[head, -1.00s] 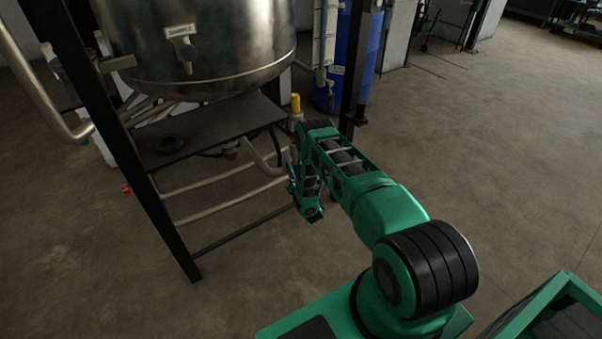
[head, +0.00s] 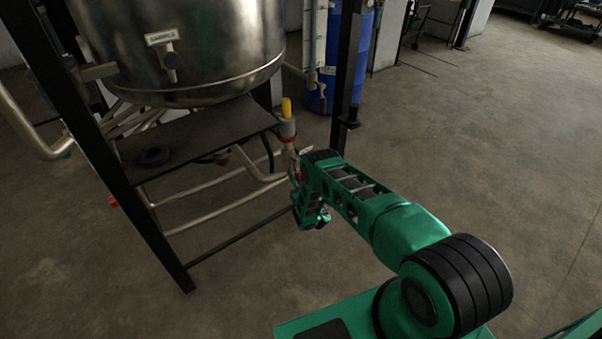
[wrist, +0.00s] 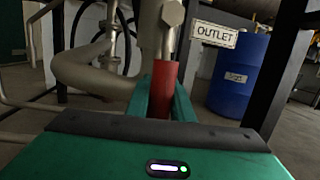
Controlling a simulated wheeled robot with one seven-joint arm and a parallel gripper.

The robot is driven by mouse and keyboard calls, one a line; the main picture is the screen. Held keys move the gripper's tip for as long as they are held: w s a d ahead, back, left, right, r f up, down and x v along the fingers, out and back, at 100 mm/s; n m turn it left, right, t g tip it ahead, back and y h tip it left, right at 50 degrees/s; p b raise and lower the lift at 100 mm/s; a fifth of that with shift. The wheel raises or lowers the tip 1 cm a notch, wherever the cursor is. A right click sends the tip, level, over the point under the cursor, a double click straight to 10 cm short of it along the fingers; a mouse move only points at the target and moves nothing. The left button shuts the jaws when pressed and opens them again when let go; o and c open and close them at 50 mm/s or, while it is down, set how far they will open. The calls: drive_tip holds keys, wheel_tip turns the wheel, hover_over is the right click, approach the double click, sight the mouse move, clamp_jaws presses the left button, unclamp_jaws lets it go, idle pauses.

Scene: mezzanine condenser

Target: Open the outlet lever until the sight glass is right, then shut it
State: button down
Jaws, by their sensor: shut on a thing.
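The outlet lever (wrist: 165,88) has a red grip and hangs below a grey valve on the outlet pipe. My gripper (wrist: 162,96) is shut on it, one green finger on each side of the red grip. A white OUTLET sign (wrist: 214,34) hangs to the right of the lever. In the head view, my wrist is beside the pipework below the tank's right side, and the lever is mostly hidden. A pale upright tube (head: 313,45) right of the tank may be the sight glass; its level is too small to read.
The steel tank (head: 185,50) stands over a dark shelf (head: 200,132) on black frame legs. A post (head: 346,75) and a blue barrel (head: 366,50) stand behind my arm. A yellow-topped fitting (head: 286,108) rises near my wrist. The floor to the right is open.

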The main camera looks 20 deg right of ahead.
drive_tip(key=shift+w+d, duration=0.1)
idle(0.3)
drive_tip(key=c, duration=1.6)
unclamp_jaws()
drive_tip(key=shift+o, duration=0.2)
